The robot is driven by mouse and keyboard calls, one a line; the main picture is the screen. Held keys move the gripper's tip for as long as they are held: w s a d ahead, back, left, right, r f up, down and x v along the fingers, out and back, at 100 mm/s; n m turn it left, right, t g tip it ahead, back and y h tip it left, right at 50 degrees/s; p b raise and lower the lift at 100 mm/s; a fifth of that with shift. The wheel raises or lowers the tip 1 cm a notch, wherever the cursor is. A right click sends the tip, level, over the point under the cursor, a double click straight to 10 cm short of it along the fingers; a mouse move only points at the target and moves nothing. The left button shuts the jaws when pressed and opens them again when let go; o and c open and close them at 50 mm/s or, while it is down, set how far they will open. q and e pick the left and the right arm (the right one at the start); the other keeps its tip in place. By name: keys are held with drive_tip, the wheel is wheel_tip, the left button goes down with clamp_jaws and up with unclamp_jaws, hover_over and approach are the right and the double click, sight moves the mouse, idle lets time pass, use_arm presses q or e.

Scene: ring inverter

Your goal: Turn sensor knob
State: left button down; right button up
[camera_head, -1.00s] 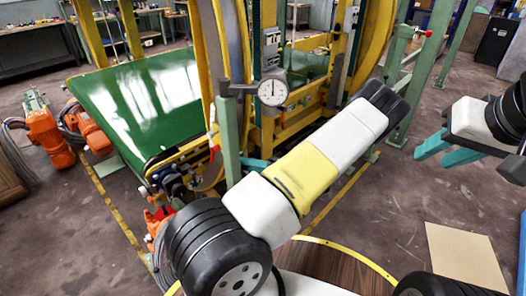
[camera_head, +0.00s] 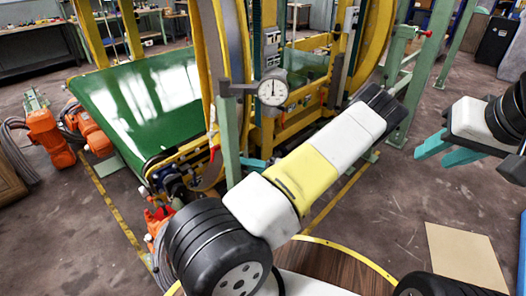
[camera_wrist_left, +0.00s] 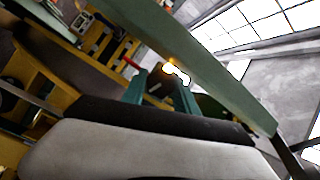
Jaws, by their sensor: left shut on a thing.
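The round white dial gauge (camera_head: 272,91) sits on a dark bracket at the top of a green post (camera_head: 229,140). My left arm crosses the middle of the head view and hides most of my left gripper; a teal part (camera_head: 254,164) shows beside the post, probably its finger. In the left wrist view, the teal fingers of my left gripper (camera_wrist_left: 161,88) are shut on a small dark knob (camera_wrist_left: 160,80), partly hidden by them. The green post (camera_wrist_left: 200,65) slants close by. My right gripper (camera_head: 442,153) is open and empty at the right.
A yellow-framed ring machine (camera_head: 205,60) stands behind the post, with a green conveyor (camera_head: 135,100) to its left.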

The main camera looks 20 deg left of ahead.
use_arm(q)
drive_tip(key=m+g+y, duration=0.1)
drive_tip(key=m+y, duration=0.2)
drive_tip(key=m, duration=0.2)
drive_tip(key=shift+f, duration=0.15)
drive_tip(key=shift+m+y, duration=0.3)
idle(0.3)
drive_tip(key=c, duration=1.2)
unclamp_jaws()
drive_tip(key=v, duration=0.7)
drive_tip(key=shift+w+d, duration=0.15)
drive_tip(key=shift+d, duration=0.25)
drive_tip(key=shift+d+f, duration=0.1)
drive_tip(key=shift+d, duration=0.05)
